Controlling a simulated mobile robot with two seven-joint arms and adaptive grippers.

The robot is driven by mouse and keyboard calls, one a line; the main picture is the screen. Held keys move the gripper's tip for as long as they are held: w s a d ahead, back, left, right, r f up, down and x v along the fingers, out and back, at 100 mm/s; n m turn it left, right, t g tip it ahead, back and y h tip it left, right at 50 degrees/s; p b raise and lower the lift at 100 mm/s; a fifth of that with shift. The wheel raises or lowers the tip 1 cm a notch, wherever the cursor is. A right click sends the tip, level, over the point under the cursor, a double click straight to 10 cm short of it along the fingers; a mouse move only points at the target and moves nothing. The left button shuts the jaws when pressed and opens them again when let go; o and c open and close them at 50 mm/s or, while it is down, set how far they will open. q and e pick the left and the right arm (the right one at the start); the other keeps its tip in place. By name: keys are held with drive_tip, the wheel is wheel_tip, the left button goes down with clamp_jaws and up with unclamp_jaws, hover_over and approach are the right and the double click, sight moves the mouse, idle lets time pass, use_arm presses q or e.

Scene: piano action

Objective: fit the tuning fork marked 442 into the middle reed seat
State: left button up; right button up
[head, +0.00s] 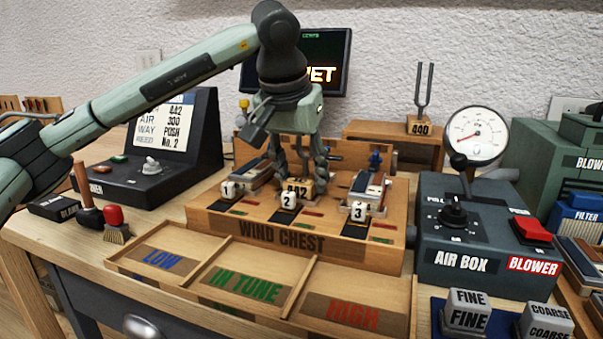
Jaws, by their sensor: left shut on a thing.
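My left gripper (303,180) reaches down over the middle of the wooden wind chest (275,237). It is shut on a wooden block marked 442 (298,187), the base of the tuning fork. The block is directly behind the white number 2 tag (288,201) of the middle seat. I cannot tell whether it is fully down in the seat. The seats marked 1 (228,190) and 3 (358,211) hold dark and pale reed blocks. My right gripper is not in view.
A fork marked 440 (420,124) stands on a wooden box behind. Trays marked LOW (161,258), IN TUNE (243,286) and HIGH (354,315) lie empty in front. The air box (462,260) with lever and gauge (475,136) is right. A tuner console (150,160) is left.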

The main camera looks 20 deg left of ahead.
use_arm(q)
drive_tip(key=o, duration=1.4)
drive_tip(key=shift+o, duration=0.2)
drive_tip(key=v, duration=1.2)
